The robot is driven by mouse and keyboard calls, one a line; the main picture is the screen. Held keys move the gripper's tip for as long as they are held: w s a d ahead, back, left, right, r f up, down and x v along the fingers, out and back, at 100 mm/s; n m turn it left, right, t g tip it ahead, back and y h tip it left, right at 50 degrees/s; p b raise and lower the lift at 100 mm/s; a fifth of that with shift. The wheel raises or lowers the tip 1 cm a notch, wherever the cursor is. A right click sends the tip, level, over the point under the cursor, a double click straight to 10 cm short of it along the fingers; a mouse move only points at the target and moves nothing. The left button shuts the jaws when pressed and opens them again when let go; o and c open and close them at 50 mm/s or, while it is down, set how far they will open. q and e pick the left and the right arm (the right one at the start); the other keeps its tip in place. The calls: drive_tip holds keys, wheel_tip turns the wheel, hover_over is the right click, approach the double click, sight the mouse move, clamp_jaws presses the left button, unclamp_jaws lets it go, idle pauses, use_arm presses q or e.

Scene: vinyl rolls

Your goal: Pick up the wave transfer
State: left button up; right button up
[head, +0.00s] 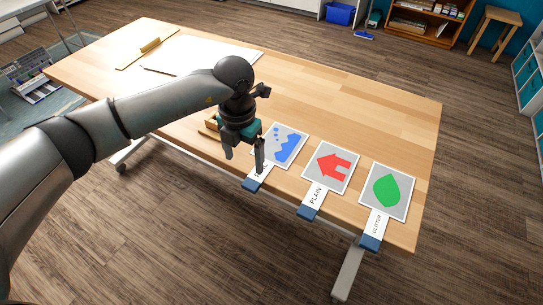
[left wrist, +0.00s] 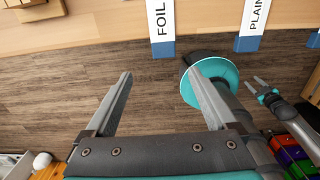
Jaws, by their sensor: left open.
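The wave transfer (head: 290,143) is a pale card with a blue wave and dots, lying flat near the table's front edge. Its white strip, reading FOIL in the left wrist view (left wrist: 161,22), ends in a blue tab (head: 251,185) that overhangs the edge. My left gripper (head: 244,162) is open and empty, with one finger in front of part of the strip in the head view. In the left wrist view its fingers (left wrist: 160,88) point toward the table edge, with the strip beyond them. My right gripper (left wrist: 261,87) appears small there, its fingers apart.
The red arrow transfer (head: 331,169), marked PLAIN, and the green leaf transfer (head: 387,191), marked GLITTER, lie to the right with overhanging tabs. A small wooden block (head: 210,124) sits left of the wave transfer. The table's (head: 370,112) back right is clear.

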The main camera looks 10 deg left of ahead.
sight(250, 185)
use_arm(q)
wheel_tip(250, 185, down, 4)
drive_tip(key=shift+r, duration=0.25)
drive_tip(key=shift+d+f+b, duration=0.1)
drive_tip(key=shift+f+b, duration=0.25)
drive_tip(key=shift+f, duration=0.5)
drive_tip(key=f, duration=0.2)
drive_tip(key=f+b, duration=0.1)
drive_tip(key=shift+w+d+f, duration=0.1)
drive_tip(key=shift+d+f, duration=0.25)
drive_tip(key=shift+f, duration=0.45)
use_arm(e)
drive_tip(key=shift+w+f, duration=0.75)
drive_tip(key=shift+f, duration=0.25)
drive_tip(key=shift+d, duration=0.15)
use_arm(q)
drive_tip(key=c, duration=1.4)
